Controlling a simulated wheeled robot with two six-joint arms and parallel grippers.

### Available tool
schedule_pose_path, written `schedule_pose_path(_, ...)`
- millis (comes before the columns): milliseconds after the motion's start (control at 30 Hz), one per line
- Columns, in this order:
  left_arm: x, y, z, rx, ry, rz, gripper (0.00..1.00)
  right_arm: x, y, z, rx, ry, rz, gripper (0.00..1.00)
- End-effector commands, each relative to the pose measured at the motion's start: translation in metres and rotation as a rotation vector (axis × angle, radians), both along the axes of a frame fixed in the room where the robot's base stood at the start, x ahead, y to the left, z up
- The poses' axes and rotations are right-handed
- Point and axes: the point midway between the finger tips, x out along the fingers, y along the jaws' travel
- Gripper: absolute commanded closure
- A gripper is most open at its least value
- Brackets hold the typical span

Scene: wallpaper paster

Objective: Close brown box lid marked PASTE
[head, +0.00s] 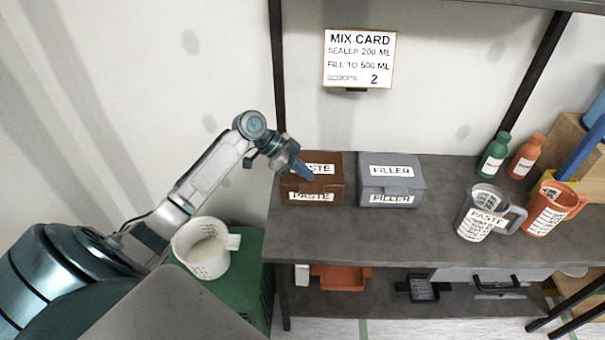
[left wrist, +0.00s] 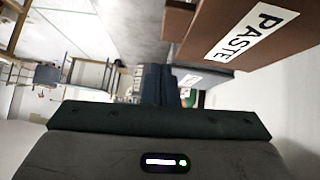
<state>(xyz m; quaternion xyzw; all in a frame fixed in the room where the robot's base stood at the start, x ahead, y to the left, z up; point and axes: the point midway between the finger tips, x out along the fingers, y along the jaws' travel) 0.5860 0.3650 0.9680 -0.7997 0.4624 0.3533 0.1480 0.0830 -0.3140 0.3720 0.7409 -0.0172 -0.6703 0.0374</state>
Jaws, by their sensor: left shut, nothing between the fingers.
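The brown box (head: 330,187) marked PASTE stands at the left end of the grey shelf top. Its lid (head: 328,160) lies down flat over the box and looks closed. The box also shows at the upper right of the left wrist view (left wrist: 210,28), with its PASTE label. My left gripper (head: 307,174) is shut and empty. Its fingertips are at the lid's left part and cover some of the lid label; I cannot tell whether they touch it. My right gripper is not in view.
A grey FILLER box (head: 391,184) stands just right of the brown box. A grey PASTE jug (head: 478,214), an orange jug (head: 548,208) and green (head: 493,157) and orange (head: 526,157) bottles stand further right. A white measuring cup (head: 203,250) stands on a green crate (head: 240,290). The shelf middle is clear.

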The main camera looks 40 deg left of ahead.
Motion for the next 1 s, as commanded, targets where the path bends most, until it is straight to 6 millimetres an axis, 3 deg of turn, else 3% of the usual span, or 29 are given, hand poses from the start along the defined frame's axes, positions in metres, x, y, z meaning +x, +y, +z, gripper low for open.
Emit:
schedule_pose_path(100,-0.01,0.018,0.011,0.011,-0.001,0.001,1.0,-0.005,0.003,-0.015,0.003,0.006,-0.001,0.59)
schedule_pose_path(500,-0.032,0.053,0.055,0.008,-0.002,0.001,1.0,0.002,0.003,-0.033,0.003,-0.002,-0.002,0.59)
schedule_pose_path(1000,-0.037,0.06,0.067,0.004,-0.001,0.0,1.0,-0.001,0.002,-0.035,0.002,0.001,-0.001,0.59)
